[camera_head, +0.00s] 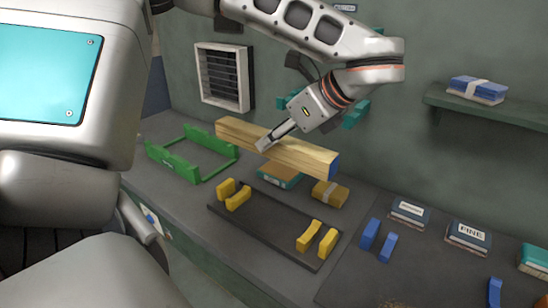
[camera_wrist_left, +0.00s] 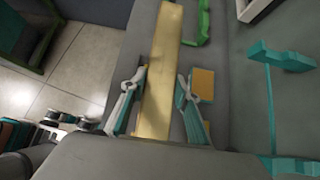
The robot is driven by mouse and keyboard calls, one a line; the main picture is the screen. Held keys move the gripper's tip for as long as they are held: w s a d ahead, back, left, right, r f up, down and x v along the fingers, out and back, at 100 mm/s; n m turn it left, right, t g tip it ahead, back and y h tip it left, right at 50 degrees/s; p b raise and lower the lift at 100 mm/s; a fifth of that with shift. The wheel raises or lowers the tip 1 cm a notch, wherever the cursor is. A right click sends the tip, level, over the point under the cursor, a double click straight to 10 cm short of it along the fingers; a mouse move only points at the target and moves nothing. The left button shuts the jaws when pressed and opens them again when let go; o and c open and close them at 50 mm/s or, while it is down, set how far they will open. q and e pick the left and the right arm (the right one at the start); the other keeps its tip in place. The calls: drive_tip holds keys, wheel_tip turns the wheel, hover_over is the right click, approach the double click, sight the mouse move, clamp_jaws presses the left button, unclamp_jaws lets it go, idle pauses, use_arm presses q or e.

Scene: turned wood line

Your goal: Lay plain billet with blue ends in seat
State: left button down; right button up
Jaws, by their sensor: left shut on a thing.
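In the left wrist view the gripper's two fingers (camera_wrist_left: 161,76) stand on either side of the billet (camera_wrist_left: 162,40). Seats with upright posts stand on the bench: a yellow one on a dark base (camera_head: 270,224), a green one (camera_head: 188,160) and blue posts (camera_head: 370,234). My right gripper is not in view.
A teal-covered block (camera_head: 280,177) and a yellow banded block (camera_head: 330,194) lie beneath and beside the billet. Labelled books (camera_head: 468,235) lie at the right. A wall shelf (camera_head: 490,108) carries a blue banded stack. The space between the yellow posts is empty.

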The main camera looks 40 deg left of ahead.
sight(302, 158)
use_arm(q)
drive_tip(key=shift+r, duration=0.9)
drive_tip(key=shift+w+d+f+m+t, duration=0.1)
drive_tip(key=shift+w+f+m+t, duration=0.05)
drive_tip(key=shift+f+m+t, duration=0.2)
drive_tip(key=d+f+m+t, duration=0.1)
drive_tip(key=m, duration=0.1)
drive_tip(key=w+d+f+m+t+h, duration=0.1)
drive_tip(key=d+f+m+t, duration=0.1)
drive_tip(key=m, duration=0.1)
drive_tip(key=w+d+f+m+t, duration=0.1)
drive_tip(key=d+f+m+t, duration=0.1)
drive_tip(key=m, duration=0.1)
drive_tip(key=shift+w+d+f+h, duration=0.1)
drive_tip(key=shift+w+f+h, duration=0.1)
drive_tip(key=shift+h, duration=0.2)
drive_tip(key=s+d+f+m+t+h, duration=0.15)
drive_tip(key=d+m+t+h, duration=0.25)
drive_tip(key=d+m, duration=0.4)
drive_tip(key=w+d+r+m+h, duration=0.1)
drive_tip(key=w+m+h, duration=0.1)
drive_tip(key=w, duration=0.7)
drive_tip(key=shift+r+h, duration=0.4)
drive_tip(key=shift+h, duration=0.2)
drive_tip(key=shift+s+d+f+m, duration=0.1)
drive_tip(key=shift+f+m, duration=0.05)
drive_tip(key=shift+m, duration=0.1)
